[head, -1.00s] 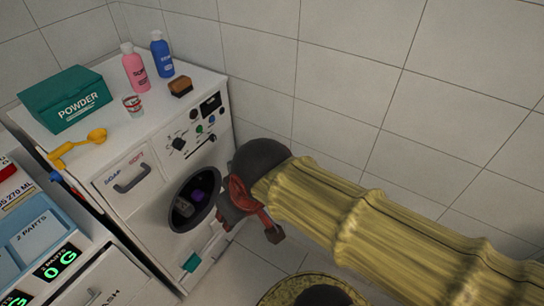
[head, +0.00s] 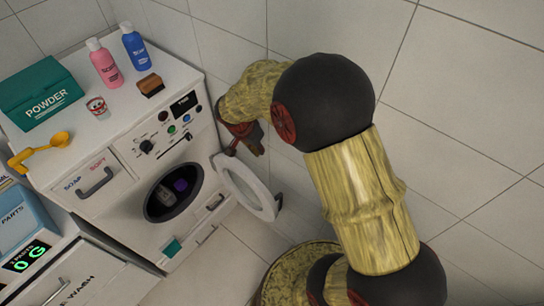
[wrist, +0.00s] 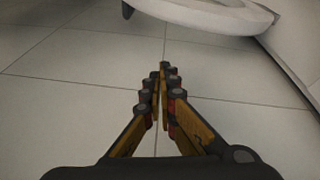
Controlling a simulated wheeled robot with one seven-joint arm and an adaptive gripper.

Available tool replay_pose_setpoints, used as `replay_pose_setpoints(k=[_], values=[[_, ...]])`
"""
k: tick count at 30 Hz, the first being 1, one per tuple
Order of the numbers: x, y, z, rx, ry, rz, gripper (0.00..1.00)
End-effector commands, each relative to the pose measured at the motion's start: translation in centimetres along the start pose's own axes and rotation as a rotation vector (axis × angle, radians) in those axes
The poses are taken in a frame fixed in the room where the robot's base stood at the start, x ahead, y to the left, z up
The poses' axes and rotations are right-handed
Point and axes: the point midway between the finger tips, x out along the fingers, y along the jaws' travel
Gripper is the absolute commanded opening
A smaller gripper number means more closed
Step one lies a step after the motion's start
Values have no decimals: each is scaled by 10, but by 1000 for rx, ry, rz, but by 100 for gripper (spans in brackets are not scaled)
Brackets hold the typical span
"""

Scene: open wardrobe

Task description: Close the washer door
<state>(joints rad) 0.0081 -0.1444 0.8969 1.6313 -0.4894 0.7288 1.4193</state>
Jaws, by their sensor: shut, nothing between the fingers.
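The white washer (head: 150,190) stands against the tiled wall. Its round door (head: 246,187) is swung open to the right of the dark drum opening (head: 174,192), with dark items visible inside. My gripper (head: 243,148) is above the door near its hinge side, beside the washer's right front edge. In the wrist view the fingers of my gripper (wrist: 163,72) are together and empty, pointing over the floor. The underside rim of the door (wrist: 215,22) crosses the top of that view, beyond the fingertips. I cannot tell from the head view whether the gripper touches the door.
Tiled floor (head: 215,265) is clear in front.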

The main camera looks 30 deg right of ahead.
Motion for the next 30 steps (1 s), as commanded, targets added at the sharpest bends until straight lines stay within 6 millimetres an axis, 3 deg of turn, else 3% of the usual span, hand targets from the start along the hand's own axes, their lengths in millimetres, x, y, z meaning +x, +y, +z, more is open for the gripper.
replay_pose_setpoints(k=[6,11,26,30], values=[[0,-3,-3,187,9,-14,0],[9,-3,-2,212,8,-11,0],[101,-3,-2,210,6,-10,0],[93,-9,16,206,8,-16,0]])
